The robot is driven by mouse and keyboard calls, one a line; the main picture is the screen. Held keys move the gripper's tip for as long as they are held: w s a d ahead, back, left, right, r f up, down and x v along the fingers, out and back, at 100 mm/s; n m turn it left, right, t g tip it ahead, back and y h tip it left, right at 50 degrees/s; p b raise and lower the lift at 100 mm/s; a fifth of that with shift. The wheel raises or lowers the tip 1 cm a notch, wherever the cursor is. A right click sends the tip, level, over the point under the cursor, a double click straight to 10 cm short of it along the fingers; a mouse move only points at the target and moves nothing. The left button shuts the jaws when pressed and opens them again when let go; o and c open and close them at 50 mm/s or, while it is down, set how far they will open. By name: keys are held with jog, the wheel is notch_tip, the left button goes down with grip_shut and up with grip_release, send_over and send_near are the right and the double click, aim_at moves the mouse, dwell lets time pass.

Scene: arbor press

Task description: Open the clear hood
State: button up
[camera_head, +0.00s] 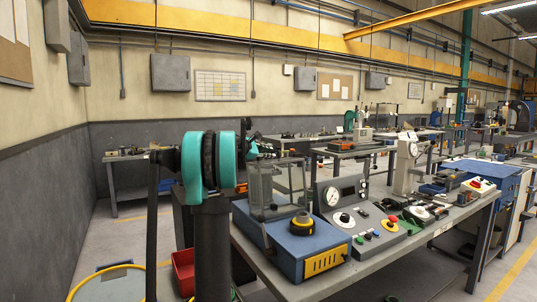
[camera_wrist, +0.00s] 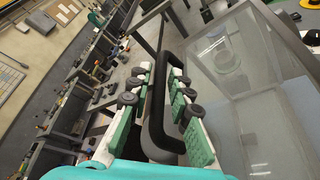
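The clear hood (camera_head: 276,188) is a see-through box with dark edges, sitting down on the blue machine base (camera_head: 310,251) in the head view. In the wrist view the hood (camera_wrist: 255,100) fills the right side. Its black bar handle (camera_wrist: 154,115) runs lengthwise in the middle of that view. My gripper (camera_wrist: 158,78) has its green-padded fingers on either side of the handle, with some room showing between pads and bar. It looks open, around the handle. In the head view my arm hides most of my gripper and the handle.
A yellow-and-black knob (camera_head: 302,224) is on the base in front of the hood. To its right stand a grey gauge panel (camera_head: 347,195) and a press (camera_head: 407,165) on the same bench (camera_head: 430,232). A red bin (camera_head: 183,272) is low behind my arm.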

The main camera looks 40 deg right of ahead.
jog(key=shift+c, duration=0.3)
grip_shut()
jog(key=shift+s, duration=0.1)
jog(key=shift+m+t, duration=0.3)
jog(key=shift+m, duration=0.1)
jog(key=shift+s+a+r, duration=0.2)
jog(key=shift+s+r, duration=0.2)
jog(key=shift+s, duration=0.4)
jog(key=shift+s+a+r, duration=0.25)
jog(key=shift+s+r, duration=0.1)
jog(key=shift+s, duration=0.45)
jog(key=shift+s+a+r, duration=0.2)
jog(key=shift+s+r, duration=0.2)
jog(key=shift+s, duration=0.4)
